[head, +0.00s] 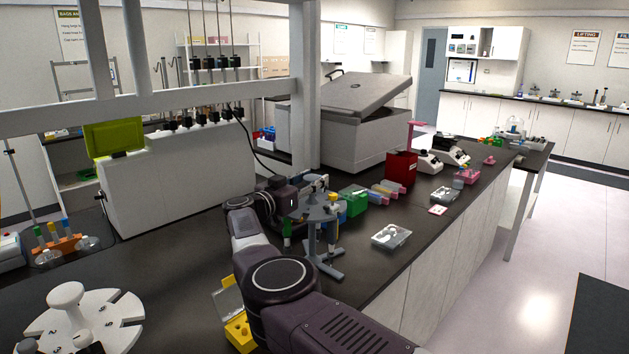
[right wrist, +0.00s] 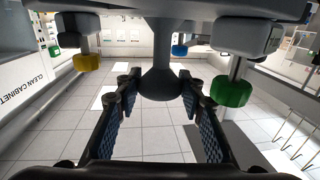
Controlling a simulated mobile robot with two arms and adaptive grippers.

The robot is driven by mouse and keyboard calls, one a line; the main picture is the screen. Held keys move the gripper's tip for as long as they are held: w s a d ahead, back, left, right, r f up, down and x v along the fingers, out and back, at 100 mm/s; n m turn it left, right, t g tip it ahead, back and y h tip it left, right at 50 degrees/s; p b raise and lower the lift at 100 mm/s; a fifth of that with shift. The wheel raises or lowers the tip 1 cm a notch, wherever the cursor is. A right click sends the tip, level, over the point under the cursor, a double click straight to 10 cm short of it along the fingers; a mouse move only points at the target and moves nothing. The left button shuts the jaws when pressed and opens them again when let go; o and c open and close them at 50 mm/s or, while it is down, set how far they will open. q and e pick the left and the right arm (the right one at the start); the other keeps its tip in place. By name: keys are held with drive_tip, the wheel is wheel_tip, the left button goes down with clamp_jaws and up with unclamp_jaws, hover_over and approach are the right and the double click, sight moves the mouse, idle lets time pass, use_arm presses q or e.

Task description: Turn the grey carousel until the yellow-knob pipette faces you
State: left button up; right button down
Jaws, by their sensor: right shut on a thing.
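The grey carousel (head: 318,214) stands on the dark bench, its post and flat feet visible below the disc. My right gripper (head: 303,190) reaches it from the left in the head view. In the right wrist view my right gripper (right wrist: 160,84) has its fingers on both sides of the carousel's grey centre post (right wrist: 160,60) and is shut on it. The yellow-knob pipette (right wrist: 86,62) hangs at the left there; the green-knob pipette (right wrist: 231,93) hangs at the right, a blue knob (right wrist: 179,50) behind. In the head view a yellow part (head: 334,196) shows at the carousel's far right. My left gripper is not in view.
A green box (head: 354,201), a red box (head: 401,168) and a clear-lidded tray (head: 390,236) stand to the carousel's right. A yellow box (head: 240,333) sits below my right arm. A white numbered rotor (head: 110,305) is at lower left. Bare bench lies around the carousel's feet.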

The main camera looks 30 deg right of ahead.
drive_tip(key=shift+f, duration=0.1)
idle(0.3)
drive_tip(key=c, duration=1.2)
unclamp_jaws()
drive_tip(key=shift+c, duration=0.2)
wheel_tip(320, 180, up, 10)
drive_tip(key=shift+r, duration=0.1)
